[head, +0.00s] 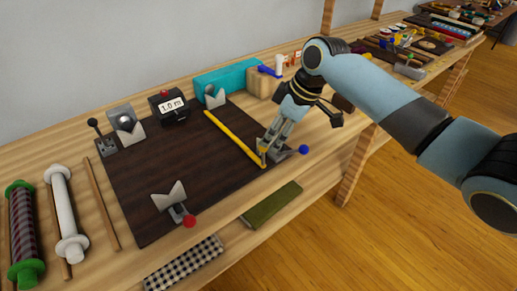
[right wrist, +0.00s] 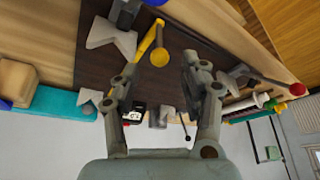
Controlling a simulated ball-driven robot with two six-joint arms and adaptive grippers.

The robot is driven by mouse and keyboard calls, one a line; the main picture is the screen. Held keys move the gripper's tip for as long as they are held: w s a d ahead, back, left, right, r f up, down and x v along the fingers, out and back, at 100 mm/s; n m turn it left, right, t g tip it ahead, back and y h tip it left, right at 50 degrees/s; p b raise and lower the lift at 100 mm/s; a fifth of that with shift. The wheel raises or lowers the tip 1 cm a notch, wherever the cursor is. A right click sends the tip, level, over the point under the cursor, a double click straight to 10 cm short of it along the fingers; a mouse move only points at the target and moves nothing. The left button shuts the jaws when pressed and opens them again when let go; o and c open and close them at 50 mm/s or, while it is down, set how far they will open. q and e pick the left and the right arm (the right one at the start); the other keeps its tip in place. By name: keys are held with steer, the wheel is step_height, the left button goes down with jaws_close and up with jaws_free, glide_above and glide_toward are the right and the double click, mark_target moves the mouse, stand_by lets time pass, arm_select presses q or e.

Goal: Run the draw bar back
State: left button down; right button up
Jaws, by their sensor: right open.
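The draw bar (head: 232,136) is a thin yellow bar lying slantwise across the right part of a dark brown board (head: 160,170). Its near end has a yellow knob, which shows as a round disc (right wrist: 160,58) in the right wrist view. My right gripper (head: 268,152) is at that near end, pointing down. In the right wrist view its two fingers (right wrist: 159,72) are apart, with the knob just beyond and between the tips. I cannot tell whether either finger touches it. My left gripper is in neither view.
Grey clamps stand around the board; one with a red knob (head: 189,221) is at the front, and a blue-knobbed lever (head: 303,150) is beside my right gripper. A black counter (head: 168,105) reads 1.0 m. The board's middle is clear.

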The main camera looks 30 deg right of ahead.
mark_target(263, 152)
steer(key=x, duration=0.7)
steer(key=shift+f, duration=0.35)
jaws_close()
